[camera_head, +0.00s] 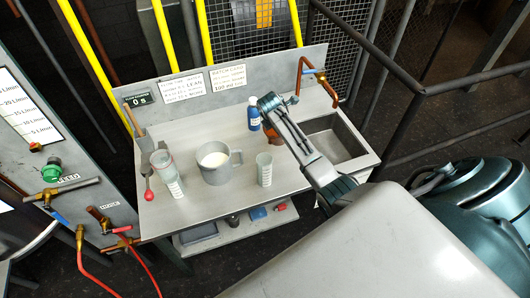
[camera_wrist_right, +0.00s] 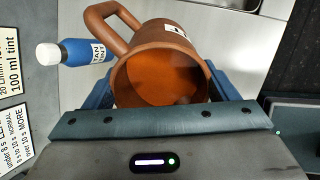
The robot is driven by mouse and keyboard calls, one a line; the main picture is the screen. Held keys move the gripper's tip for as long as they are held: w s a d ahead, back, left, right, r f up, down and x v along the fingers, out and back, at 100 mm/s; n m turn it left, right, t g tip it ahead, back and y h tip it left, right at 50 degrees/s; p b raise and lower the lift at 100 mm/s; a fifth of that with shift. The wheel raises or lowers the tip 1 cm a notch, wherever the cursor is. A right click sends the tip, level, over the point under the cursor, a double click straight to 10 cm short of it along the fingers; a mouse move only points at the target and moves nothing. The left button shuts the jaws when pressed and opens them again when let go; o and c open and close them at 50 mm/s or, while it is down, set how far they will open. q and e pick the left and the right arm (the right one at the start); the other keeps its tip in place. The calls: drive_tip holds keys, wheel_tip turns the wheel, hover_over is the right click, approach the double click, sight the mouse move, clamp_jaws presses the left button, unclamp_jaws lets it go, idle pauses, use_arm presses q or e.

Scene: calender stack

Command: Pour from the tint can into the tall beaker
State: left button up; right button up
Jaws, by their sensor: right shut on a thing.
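The copper-brown tint can (camera_head: 276,138) is mostly hidden behind my right gripper (camera_head: 272,112) in the head view, beside the sink. In the right wrist view the can (camera_wrist_right: 165,37) shows its handle, a white label and an orange-brown inside. My right gripper's blue fingers (camera_wrist_right: 160,90) are shut on its two sides. I cannot tell whether it touches the bench. Two clear graduated beakers stand upright on the bench: a taller one (camera_head: 167,176) at the left and a narrower one (camera_head: 264,169) nearer the can. Both look empty. My left gripper is not in view.
A grey mug (camera_head: 215,168) of white liquid stands between the beakers. A blue bottle (camera_head: 254,115) stands close to the can, also in the wrist view (camera_wrist_right: 82,52). The sink (camera_head: 337,142) and copper tap (camera_head: 318,75) are at right. The front bench is clear.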

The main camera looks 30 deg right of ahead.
drive_tip(key=shift+w+a+r, duration=0.1)
drive_tip(key=shift+a, duration=0.1)
drive_tip(key=shift+s+a+r, duration=0.1)
drive_tip(key=shift+s, duration=0.2)
drive_tip(key=shift+a+r+t+h, duration=0.1)
drive_tip(key=shift+a+t+h, duration=0.2)
drive_tip(key=shift+h, duration=0.2)
drive_tip(key=shift+s+a+r, duration=0.2)
drive_tip(key=shift+s, duration=0.15)
drive_tip(key=shift+a+h, duration=0.15)
drive_tip(key=shift+h, duration=0.15)
drive_tip(key=shift+s+a+r+t, duration=0.1)
drive_tip(key=shift+s+r+t, duration=0.05)
drive_tip(key=shift+t, duration=0.15)
drive_tip(key=shift+a, duration=0.1)
